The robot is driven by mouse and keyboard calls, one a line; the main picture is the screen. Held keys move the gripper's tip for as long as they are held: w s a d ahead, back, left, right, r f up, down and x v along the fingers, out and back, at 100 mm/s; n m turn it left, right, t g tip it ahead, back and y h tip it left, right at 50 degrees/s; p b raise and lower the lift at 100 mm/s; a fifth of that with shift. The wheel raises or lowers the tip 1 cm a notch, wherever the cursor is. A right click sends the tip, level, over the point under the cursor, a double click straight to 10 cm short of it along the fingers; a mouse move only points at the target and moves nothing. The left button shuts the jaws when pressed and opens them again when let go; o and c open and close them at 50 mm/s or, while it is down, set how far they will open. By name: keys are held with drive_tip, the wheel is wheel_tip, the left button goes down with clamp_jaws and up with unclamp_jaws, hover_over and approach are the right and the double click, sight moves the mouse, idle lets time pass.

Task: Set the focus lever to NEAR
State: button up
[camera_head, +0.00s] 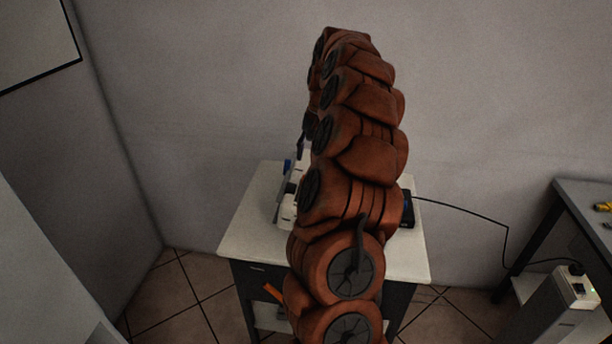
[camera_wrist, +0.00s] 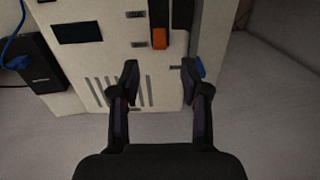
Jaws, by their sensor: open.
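In the wrist view a white device (camera_wrist: 112,62) fills the upper middle, with a dark screen, vent slits and small labels too small to read. An orange-tipped part (camera_wrist: 159,38) sits at the end of a dark bar on it, perhaps the focus lever; I cannot tell its setting. My gripper (camera_wrist: 160,80) is open and empty, its fingers either side of the device's near edge in the picture, below the orange tip. I cannot tell whether they touch. In the head view my arm hides most of the device (camera_head: 286,212) and my gripper.
The device stands on a small white-topped table (camera_head: 250,232). A black box (camera_wrist: 38,65) with a blue cable is left of it in the wrist view. A blue part (camera_wrist: 199,67) lies by the right finger. A black cable (camera_head: 465,211) runs right towards a white unit (camera_head: 556,306).

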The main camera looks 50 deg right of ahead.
drive_tip(key=shift+w+a+f+p, duration=0.15)
drive_tip(key=shift+f+p, duration=0.2)
drive_tip(key=shift+f, duration=0.9)
drive_tip(key=shift+w+a+f+p, duration=0.1)
drive_tip(key=shift+w+f+p, duration=0.15)
drive_tip(key=shift+f, duration=1)
drive_tip(key=shift+w+a+f+p, duration=0.1)
drive_tip(key=shift+f+p, duration=0.3)
drive_tip(key=shift+f, duration=0.85)
drive_tip(key=shift+c, duration=0.3)
clamp_jaws()
